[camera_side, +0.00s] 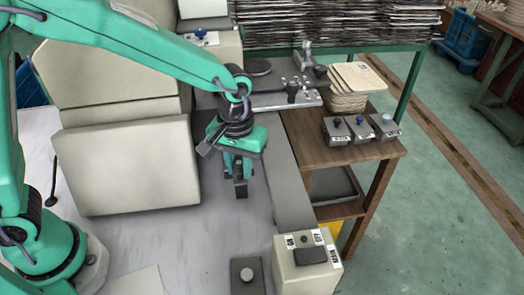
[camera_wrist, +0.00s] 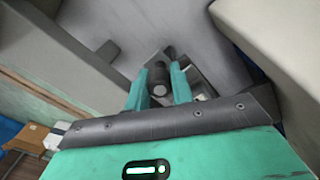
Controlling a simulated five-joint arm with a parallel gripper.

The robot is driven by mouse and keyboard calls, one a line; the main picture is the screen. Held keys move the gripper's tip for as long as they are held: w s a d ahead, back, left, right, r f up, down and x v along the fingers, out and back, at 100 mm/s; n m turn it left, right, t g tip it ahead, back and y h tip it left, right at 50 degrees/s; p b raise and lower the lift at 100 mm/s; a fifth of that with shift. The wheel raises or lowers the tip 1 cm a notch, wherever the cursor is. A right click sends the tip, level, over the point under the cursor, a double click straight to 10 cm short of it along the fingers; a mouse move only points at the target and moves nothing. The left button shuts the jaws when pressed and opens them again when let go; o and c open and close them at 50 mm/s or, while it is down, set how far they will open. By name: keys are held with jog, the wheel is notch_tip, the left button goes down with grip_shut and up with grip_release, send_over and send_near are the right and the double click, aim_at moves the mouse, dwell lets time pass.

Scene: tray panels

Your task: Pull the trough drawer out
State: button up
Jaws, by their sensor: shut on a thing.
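My gripper (camera_side: 240,184) points down over the pale grey work surface, beside a long grey strip (camera_side: 287,185). In the wrist view its two teal fingers (camera_wrist: 160,92) are closed on both sides of a dark, round-ended handle (camera_wrist: 159,74). The handle appears to be the trough drawer's. A grey surface (camera_wrist: 205,40) lies behind it in the wrist view. In the side view my gripper hides most of the handle. I cannot tell how far the drawer is out.
A large cream panel (camera_side: 130,170) stands close left of my gripper. A wooden table (camera_side: 350,155) with small button boxes (camera_side: 361,130) is to the right.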

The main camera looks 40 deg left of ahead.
jog(key=o, duration=0.7)
jog(key=shift+r, duration=0.15)
jog(key=shift+r, duration=3.35)
